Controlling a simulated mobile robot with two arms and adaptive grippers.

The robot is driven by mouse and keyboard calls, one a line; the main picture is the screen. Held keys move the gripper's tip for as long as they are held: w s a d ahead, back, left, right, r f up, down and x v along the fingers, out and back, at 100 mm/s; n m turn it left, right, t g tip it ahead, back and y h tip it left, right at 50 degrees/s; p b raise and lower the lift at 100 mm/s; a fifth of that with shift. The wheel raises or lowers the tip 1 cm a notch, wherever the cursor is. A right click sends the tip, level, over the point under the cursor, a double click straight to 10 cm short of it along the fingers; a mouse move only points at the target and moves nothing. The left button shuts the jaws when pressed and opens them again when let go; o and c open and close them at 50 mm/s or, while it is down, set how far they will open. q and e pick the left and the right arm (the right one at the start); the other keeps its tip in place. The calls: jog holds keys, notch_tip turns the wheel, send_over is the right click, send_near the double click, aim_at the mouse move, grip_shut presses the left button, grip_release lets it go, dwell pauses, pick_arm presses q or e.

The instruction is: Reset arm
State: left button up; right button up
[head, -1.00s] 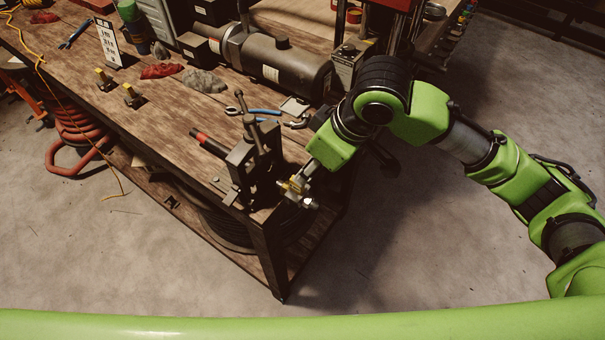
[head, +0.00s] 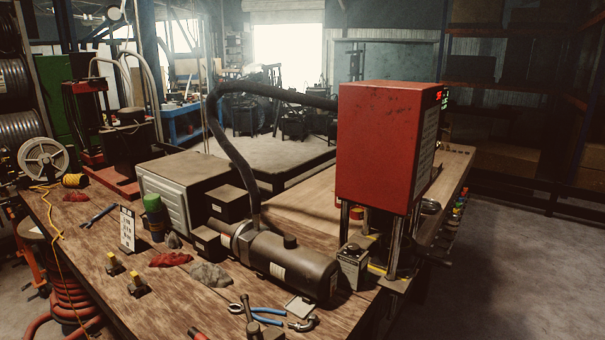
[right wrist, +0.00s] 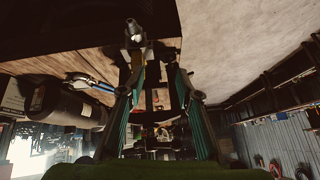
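Neither arm nor gripper shows in the head view. In the right wrist view my right gripper (right wrist: 160,65) has its two fingers apart, with nothing seen held between them. A small metal fitting (right wrist: 135,32) shows just beyond the left-hand fingertip, close to a dark block; I cannot tell if the finger touches it. The red hose crimper (head: 388,145) stands at the right end of the bench in the head view. My left gripper is in no frame.
The wooden bench (head: 85,235) carries a dark motor cylinder (head: 290,265), a grey cabinet (head: 165,200), red and grey rags, a green-capped bottle (head: 154,212) and blue-handled pliers (head: 268,316). A vise handle just enters at the bottom edge. Open floor (head: 510,250) lies to the right.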

jog(key=s+d+f+m+h, duration=0.3)
jog(key=s+d+f, duration=0.4)
jog(key=d, duration=0.3)
jog(key=s+d+f+m+h, duration=0.3)
jog(key=s+d+f+m, duration=0.1)
jog(key=s+d+f, duration=0.45)
notch_tip(320, 180, down, 28)
jog(key=g+b, duration=0.1)
jog(key=b, duration=0.4)
jog(key=s+d+f+g+b, duration=0.1)
jog(key=s+d+f+b, duration=0.1)
jog(key=s+f, duration=0.7)
jog(key=s+d+f+b, duration=0.1)
jog(key=s+f+b, duration=0.1)
jog(key=s+f, duration=0.7)
notch_tip(320, 180, down, 5)
jog(key=shift+d+r+n+g, duration=0.1)
jog(key=shift+d+n+g, duration=0.2)
jog(key=shift+d+g, duration=0.1)
